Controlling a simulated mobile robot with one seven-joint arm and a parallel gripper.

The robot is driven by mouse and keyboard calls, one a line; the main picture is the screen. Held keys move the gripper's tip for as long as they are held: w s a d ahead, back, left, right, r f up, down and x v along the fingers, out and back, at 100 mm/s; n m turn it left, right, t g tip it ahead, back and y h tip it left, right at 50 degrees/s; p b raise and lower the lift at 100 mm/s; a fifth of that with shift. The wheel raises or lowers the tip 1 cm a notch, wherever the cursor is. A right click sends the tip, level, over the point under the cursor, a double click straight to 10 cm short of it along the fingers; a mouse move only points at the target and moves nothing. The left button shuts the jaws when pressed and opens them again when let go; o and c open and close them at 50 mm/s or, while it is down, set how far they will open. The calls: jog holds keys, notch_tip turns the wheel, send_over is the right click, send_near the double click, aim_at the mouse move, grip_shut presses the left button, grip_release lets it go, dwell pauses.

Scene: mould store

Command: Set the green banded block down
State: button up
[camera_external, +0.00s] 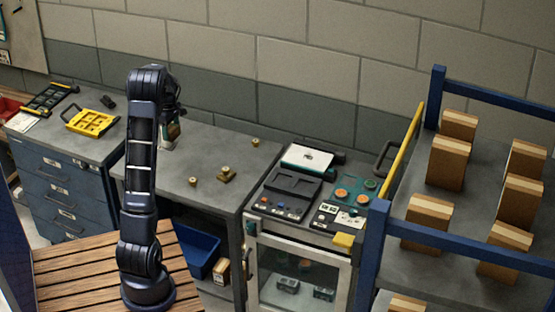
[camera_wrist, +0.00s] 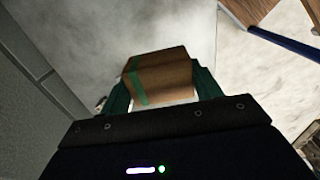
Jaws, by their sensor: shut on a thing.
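The green banded block (camera_wrist: 165,76) is a brown box with a green stripe near its left end in the wrist view. My gripper (camera_wrist: 160,84) is shut on it, with a dark green finger at each side. In the external view my gripper (camera_external: 173,128) points down over the left part of the grey worktop (camera_external: 225,150), near the wall. The block is small and partly hidden there, and I cannot tell whether it touches the worktop.
Small brass pieces (camera_external: 227,175) stand on the worktop's right half, with bare room around them. A yellow tray (camera_external: 90,121) lies on the left cabinet. A control panel (camera_external: 290,190) adjoins on the right, then a blue-framed rack (camera_external: 372,250) with several boxes.

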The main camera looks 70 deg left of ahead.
aim_at(176, 169)
notch_tip(176, 169, down, 16)
jog(key=shift+f, duration=0.15)
dwell(0.5)
jog(key=shift+f, duration=0.2)
jog(key=o, duration=1)
jog(key=shift+r, duration=0.1)
notch_tip(176, 169, up, 12)
jog(key=shift+r, duration=0.1)
